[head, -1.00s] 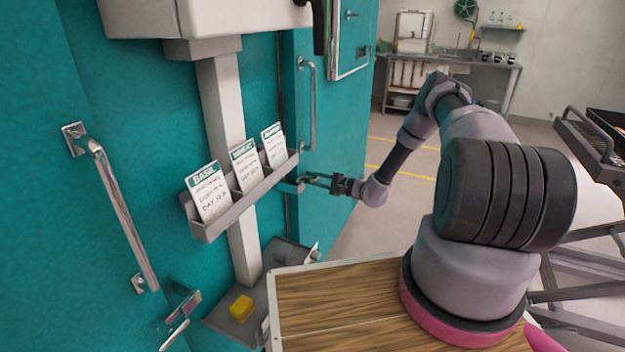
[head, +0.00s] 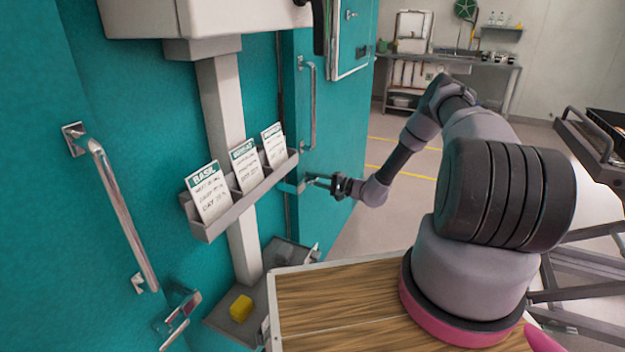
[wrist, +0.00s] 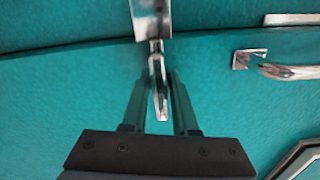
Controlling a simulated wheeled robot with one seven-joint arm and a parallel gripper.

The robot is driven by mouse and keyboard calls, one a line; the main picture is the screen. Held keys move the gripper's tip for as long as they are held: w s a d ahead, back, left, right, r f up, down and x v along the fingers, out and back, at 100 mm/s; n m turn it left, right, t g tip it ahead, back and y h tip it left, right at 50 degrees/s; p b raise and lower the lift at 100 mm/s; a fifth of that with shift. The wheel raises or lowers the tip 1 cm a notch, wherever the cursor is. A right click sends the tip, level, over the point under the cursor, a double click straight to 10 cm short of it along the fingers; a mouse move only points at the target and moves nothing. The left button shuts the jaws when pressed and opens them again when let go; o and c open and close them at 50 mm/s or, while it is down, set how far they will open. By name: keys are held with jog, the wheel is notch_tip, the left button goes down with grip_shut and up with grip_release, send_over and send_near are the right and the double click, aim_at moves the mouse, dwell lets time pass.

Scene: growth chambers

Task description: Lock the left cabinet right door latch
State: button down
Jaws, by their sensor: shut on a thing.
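The latch (head: 297,187) is a metal piece on the teal cabinet's right door (head: 340,130), below the vertical door handle (head: 313,105). My gripper (head: 318,181) is at this latch, reaching in from the right. In the wrist view, the latch shows as a metal plate (wrist: 150,16) with a narrow lever (wrist: 159,88) hanging from it. The fingers of my gripper (wrist: 157,84) stand on either side of the lever, shut on it. In the head view, the fingers partly hide the lever, and its exact angle is hard to tell.
A card rack (head: 245,196) on a pale post stands just left of the latch. Another door handle (head: 122,212) and a second latch (head: 178,308) are at left. A wooden-topped surface (head: 340,300) lies in front. Open floor shows at right of the door.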

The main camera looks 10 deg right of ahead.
jog(key=c, duration=0.7)
grip_release()
jog(key=v, duration=1)
jog(key=shift+s+d, duration=0.25)
jog(key=shift+d, duration=0.05)
jog(key=s+a+r+n+g+h, duration=0.1)
jog(key=s+a+r+n+g, duration=0.15)
jog(key=r, duration=0.75)
jog(key=s+a+r+n+g+h, duration=0.15)
jog(key=s+r+g, duration=0.25)
jog(key=r, duration=0.5)
jog(key=s+a+r+n+g+h, duration=0.2)
jog(key=s+r+n+g, duration=0.15)
jog(key=r, duration=0.65)
jog(key=s+d+r+t+h, duration=0.1)
jog(key=s+r+t+h, duration=0.1)
jog(key=s+r, duration=0.4)
jog(key=s+d+r+m+t+h, duration=0.1)
jog(key=s+r+t+h, duration=0.1)
jog(key=s+r, duration=0.5)
jog(key=s+d+r+m+t+h, duration=0.1)
jog(key=s+r+h, duration=0.3)
jog(key=s, duration=0.7)
jog(key=shift+s+d+r+m+t, duration=0.15)
jog(key=shift+d+r+t, duration=0.2)
jog(key=shift+r, duration=0.35)
jog(key=shift+s+d+r+m+t, duration=0.1)
jog(key=shift+r+t, duration=0.35)
jog(key=shift+r, duration=0.2)
